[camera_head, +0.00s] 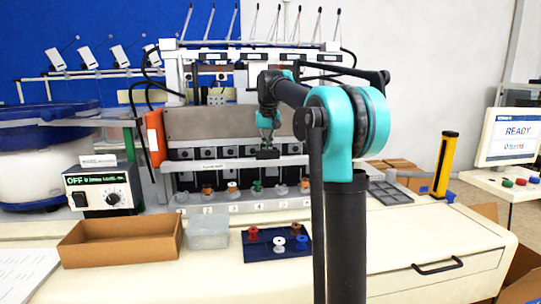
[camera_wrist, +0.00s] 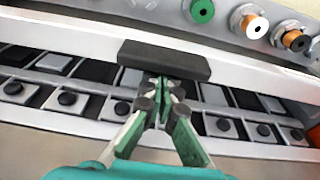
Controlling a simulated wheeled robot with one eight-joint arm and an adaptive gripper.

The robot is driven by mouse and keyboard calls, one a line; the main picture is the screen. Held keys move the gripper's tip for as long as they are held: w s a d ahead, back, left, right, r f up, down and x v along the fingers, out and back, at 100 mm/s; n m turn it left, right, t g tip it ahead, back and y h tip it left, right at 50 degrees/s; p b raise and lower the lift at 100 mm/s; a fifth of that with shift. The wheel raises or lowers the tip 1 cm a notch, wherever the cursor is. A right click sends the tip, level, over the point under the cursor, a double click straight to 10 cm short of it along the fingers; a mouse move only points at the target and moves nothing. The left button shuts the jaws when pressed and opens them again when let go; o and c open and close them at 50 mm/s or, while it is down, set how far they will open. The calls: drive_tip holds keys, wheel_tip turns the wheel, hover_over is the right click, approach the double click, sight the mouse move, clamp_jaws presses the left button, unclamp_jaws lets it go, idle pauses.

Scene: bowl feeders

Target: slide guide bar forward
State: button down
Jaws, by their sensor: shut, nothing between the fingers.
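The guide bar (camera_head: 225,163) is a long light bar across the front of the bowl feeder machine, and it also crosses the wrist view (camera_wrist: 75,40). A dark block like a handle (camera_wrist: 165,60) sits at its middle; it also shows in the head view (camera_head: 268,154). My gripper (camera_wrist: 161,82) is shut and empty, its green fingertips right at the near side of the block in the wrist view. I cannot tell whether they touch it. In the head view my gripper (camera_head: 268,140) points down just above the block.
A row of slots with dark round knobs (camera_wrist: 68,98) lies on the near side of the bar in the wrist view. Coloured spools (camera_wrist: 203,10) stand beyond it. A cardboard tray (camera_head: 120,240), a clear box (camera_head: 208,231) and a blue spool tray (camera_head: 272,250) stand on the counter.

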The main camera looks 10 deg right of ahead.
sight(268, 154)
drive_tip(key=s, duration=0.4)
drive_tip(key=shift+s+f, duration=0.2)
idle(0.5)
drive_tip(key=shift+w, duration=0.4)
drive_tip(key=shift+w+r, duration=0.15)
drive_tip(key=shift+r, duration=0.2)
drive_tip(key=w+v, duration=0.1)
drive_tip(key=v, duration=0.7)
drive_tip(key=shift+w+r, duration=0.3)
